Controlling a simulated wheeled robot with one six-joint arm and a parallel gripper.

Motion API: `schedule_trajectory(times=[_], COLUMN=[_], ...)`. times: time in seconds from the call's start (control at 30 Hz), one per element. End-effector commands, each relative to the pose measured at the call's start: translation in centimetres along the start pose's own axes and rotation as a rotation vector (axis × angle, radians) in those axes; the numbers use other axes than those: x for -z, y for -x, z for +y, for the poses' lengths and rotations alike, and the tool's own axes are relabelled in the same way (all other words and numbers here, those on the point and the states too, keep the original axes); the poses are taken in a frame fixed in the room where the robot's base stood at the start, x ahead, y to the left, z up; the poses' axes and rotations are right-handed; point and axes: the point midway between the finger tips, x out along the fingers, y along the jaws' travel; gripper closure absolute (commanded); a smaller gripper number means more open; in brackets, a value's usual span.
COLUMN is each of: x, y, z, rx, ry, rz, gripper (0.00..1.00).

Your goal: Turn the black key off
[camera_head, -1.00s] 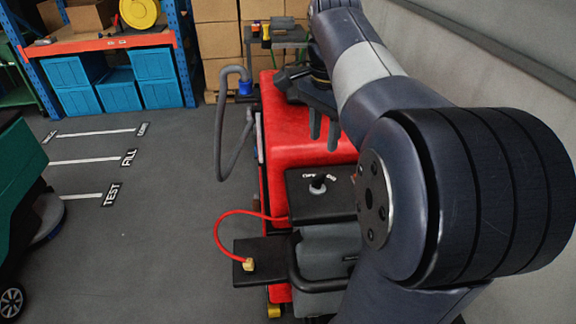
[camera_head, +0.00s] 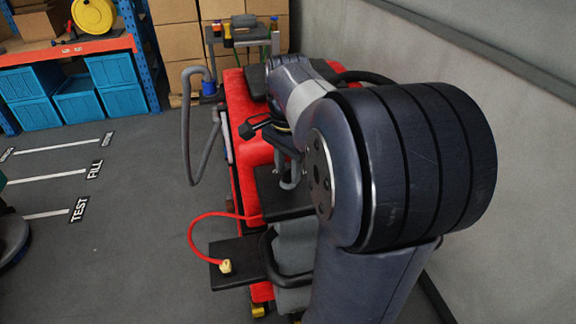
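My gripper (camera_head: 289,174) hangs over the black control panel (camera_head: 270,205) on top of the red scrubber machine. Its grey fingertips point down at the panel, close to where the key sits. The black key and the panel's white lettering are hidden behind the gripper and my arm. I cannot tell whether the fingers touch the key or how far apart they are.
A red hose (camera_head: 205,217) curves to a yellow fitting (camera_head: 226,266) on a black side plate (camera_head: 240,252). A grey hose (camera_head: 187,130) stands left of the machine. A wall (camera_head: 480,80) is close on the right.

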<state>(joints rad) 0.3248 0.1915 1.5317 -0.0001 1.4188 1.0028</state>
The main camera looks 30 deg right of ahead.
Motion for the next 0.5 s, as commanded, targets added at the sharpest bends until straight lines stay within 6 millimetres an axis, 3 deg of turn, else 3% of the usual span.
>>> schedule_trajectory(times=[0.17, 0.5], x=[0.0, 0.0], y=[0.01, 0.04], z=[-0.01, -0.01], rx=[0.0, 0.0], ry=[0.0, 0.0], rz=[0.0, 0.0], gripper=[0.67, 0.95])
